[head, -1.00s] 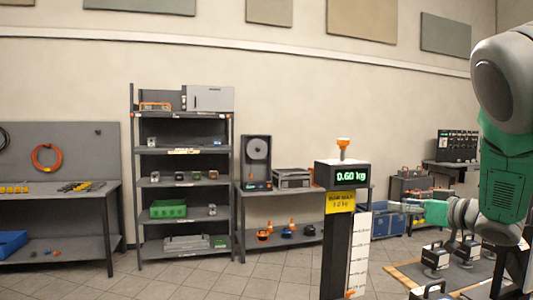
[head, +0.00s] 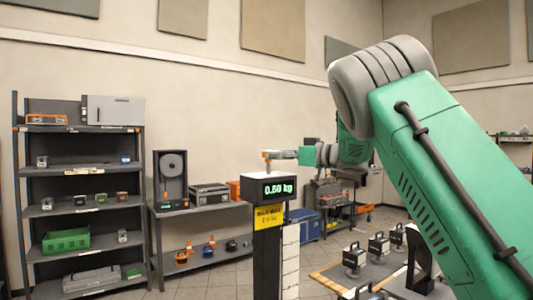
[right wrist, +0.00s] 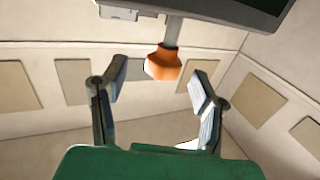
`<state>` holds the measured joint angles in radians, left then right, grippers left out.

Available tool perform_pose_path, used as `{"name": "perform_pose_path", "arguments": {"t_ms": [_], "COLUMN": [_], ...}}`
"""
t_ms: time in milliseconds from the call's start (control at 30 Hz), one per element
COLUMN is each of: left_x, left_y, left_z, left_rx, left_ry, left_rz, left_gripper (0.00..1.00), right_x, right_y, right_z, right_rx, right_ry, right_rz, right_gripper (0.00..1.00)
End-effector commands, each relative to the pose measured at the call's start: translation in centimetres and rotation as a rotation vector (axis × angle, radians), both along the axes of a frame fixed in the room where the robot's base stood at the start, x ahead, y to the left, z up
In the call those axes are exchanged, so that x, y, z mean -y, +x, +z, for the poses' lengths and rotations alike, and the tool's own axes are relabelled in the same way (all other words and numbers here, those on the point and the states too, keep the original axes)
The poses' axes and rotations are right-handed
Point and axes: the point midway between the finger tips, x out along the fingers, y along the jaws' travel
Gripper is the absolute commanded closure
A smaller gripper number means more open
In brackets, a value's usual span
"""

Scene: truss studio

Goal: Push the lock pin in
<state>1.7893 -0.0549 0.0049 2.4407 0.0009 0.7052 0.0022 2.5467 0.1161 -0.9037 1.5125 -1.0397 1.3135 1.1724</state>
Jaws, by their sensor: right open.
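The lock pin (right wrist: 170,40) shows in the right wrist view as a grey shaft with an orange knob at its end, joined to a dark box. In the head view its orange knob (head: 267,156) stands above the display box (head: 268,187), partly hidden by my right gripper (head: 281,154). The right wrist view shows my right gripper (right wrist: 159,82) open, its two fingers apart on either side of the knob. A gap shows between each finger and the knob. My left gripper is in neither current view.
The display box reads 0.60 kg on a dark post, with a yellow sign (head: 268,217) below. A shelf rack (head: 80,168) and a low bench (head: 200,207) stand at left. My right arm covers much of the right side.

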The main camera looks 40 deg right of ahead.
Motion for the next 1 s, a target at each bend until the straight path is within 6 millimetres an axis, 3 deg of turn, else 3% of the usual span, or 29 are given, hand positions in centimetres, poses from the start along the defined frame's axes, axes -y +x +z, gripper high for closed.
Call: {"name": "perform_pose_path", "arguments": {"t_ms": [233, 600, 633, 767, 1000], "left_x": [0.0, 0.0, 0.0, 0.0, 0.0], "left_y": [0.0, 0.0, 0.0, 0.0, 0.0], "left_z": [0.7, 0.7, 0.7, 0.7, 0.7], "left_rx": [0.000, 0.000, 0.000, 0.000, 0.000], "left_ry": [0.000, 0.000, 0.000, 0.000, 0.000], "left_rz": [0.000, 0.000, 0.000, 0.001, 0.001], "left_gripper": [1.00, 1.00, 1.00, 1.00, 1.00], "right_x": [-1.0, -1.0, -1.0, -1.0, -0.8], "right_y": [3.0, 3.5, 3.5, 3.5, 3.5], "right_z": [0.1, 0.0, 0.0, 0.0, -0.7], "right_rx": [0.001, 0.002, 0.002, 0.001, 0.000], "right_ry": [-0.002, 0.002, 0.002, 0.000, 0.002], "right_rz": [0.001, 0.000, 0.000, -0.001, -0.002], "right_gripper": [0.45, 0.45, 0.53, 0.98, 1.00]}}
